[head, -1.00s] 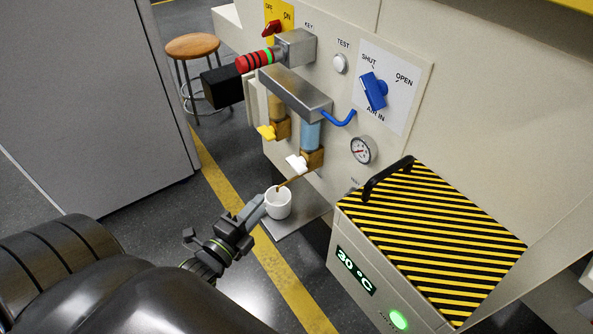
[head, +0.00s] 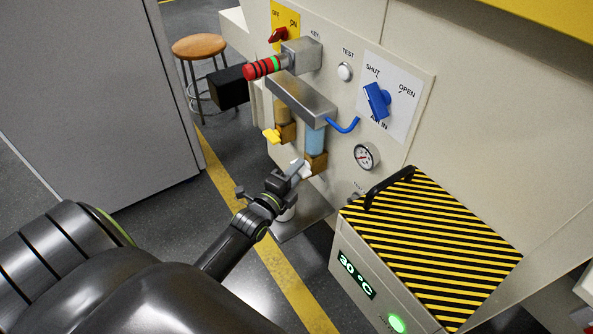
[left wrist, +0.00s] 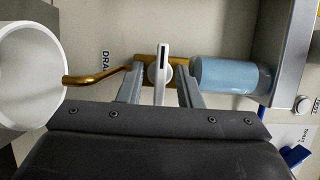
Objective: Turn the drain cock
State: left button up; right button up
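The drain cock has a white lever handle (left wrist: 161,73) on a brass body, below a light blue cylinder (left wrist: 228,75). A bent brass spout (left wrist: 95,77) leads from it to a white cup (left wrist: 28,75). In the head view the white handle (head: 305,170) is partly hidden by my left gripper (head: 298,169). In the left wrist view my left gripper (left wrist: 159,70) is open, one finger on each side of the handle, with gaps showing. The cup (head: 287,213) is mostly hidden behind the gripper in the head view. My right gripper is not in view.
A yellow-handled cock (head: 271,135) is just left of the drain cock. A metal block (head: 303,98) and blue tube (head: 343,126) are above. A striped box (head: 430,245) with a black handle stands to the right. A stool (head: 199,47) is behind.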

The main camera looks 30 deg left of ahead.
pick_arm(q)
jog(key=c, duration=0.5)
grip_shut()
